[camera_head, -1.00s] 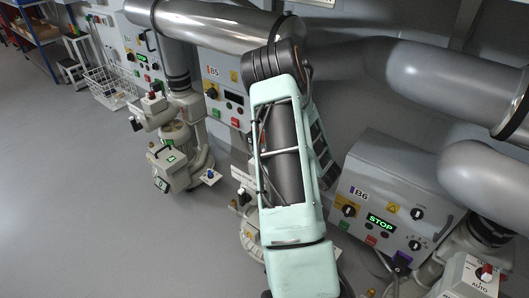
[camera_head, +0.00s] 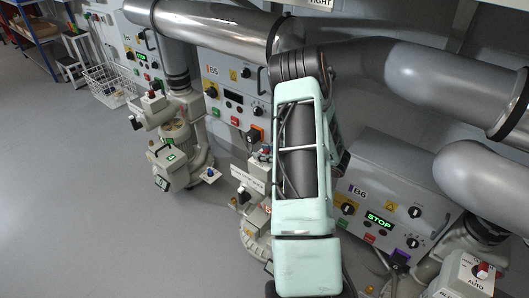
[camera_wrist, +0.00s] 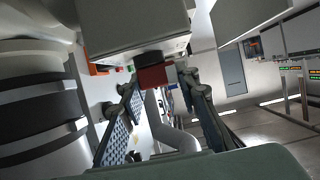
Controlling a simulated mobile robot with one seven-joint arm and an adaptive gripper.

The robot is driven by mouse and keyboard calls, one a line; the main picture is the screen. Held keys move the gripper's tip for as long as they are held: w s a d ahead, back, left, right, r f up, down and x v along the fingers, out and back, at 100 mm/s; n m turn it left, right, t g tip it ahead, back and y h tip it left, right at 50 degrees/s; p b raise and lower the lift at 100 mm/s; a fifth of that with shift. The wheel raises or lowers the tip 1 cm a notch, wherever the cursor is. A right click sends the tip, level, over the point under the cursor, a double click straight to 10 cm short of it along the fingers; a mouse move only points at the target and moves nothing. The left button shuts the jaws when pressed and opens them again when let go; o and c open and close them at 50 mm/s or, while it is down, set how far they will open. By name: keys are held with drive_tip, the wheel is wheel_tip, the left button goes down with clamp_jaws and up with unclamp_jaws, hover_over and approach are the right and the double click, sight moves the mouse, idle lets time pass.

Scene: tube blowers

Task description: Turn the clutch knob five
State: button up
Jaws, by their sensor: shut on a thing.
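In the wrist view, my gripper (camera_wrist: 166,98) has a dark patterned finger on each side of a small knob (camera_wrist: 152,76). The knob is red with a pale and blue part at its right. It sits on a short black collar under a pale box (camera_wrist: 130,25). The gripper is shut on this knob. In the head view, my mint-green arm hides the gripper and part of the B5 machine (camera_head: 250,183). The B5 control panel (camera_head: 228,92) shows behind it, at the left of my arm. I cannot read any label by the knob.
The B6 panel (camera_head: 385,205), lit STOP, stands to the right of my arm. A box marked AUTO (camera_head: 466,275) with a red knob is at the lower right. Large metal pipes (camera_head: 430,75) cross above. The floor (camera_head: 70,190) at the left is clear.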

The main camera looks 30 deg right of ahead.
drive_tip(key=o, duration=1.2)
drive_tip(key=v, duration=1.2)
